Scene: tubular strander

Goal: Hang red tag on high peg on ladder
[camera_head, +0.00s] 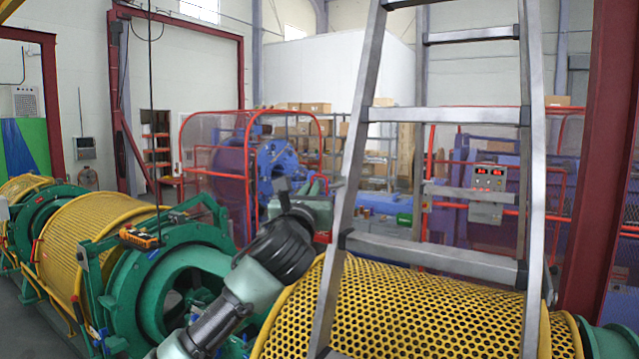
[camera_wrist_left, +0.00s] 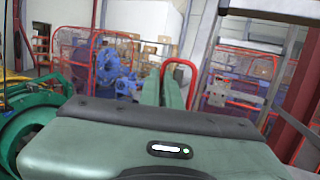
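A grey metal ladder (camera_head: 440,247) stands on the right in the head view, in front of the yellow mesh drum. Its rail and rungs also show at the right of the wrist view (camera_wrist_left: 203,52). I cannot make out a high peg on it. My right gripper is out of view.
The yellow perforated drum (camera_head: 415,305) lies behind the ladder's lower part. A green ring frame (camera_head: 150,290) and another yellow drum (camera_head: 85,235) are at left. Red railings (camera_head: 210,113) and a control box (camera_head: 488,178) stand behind. A dark red column (camera_head: 605,150) is at right.

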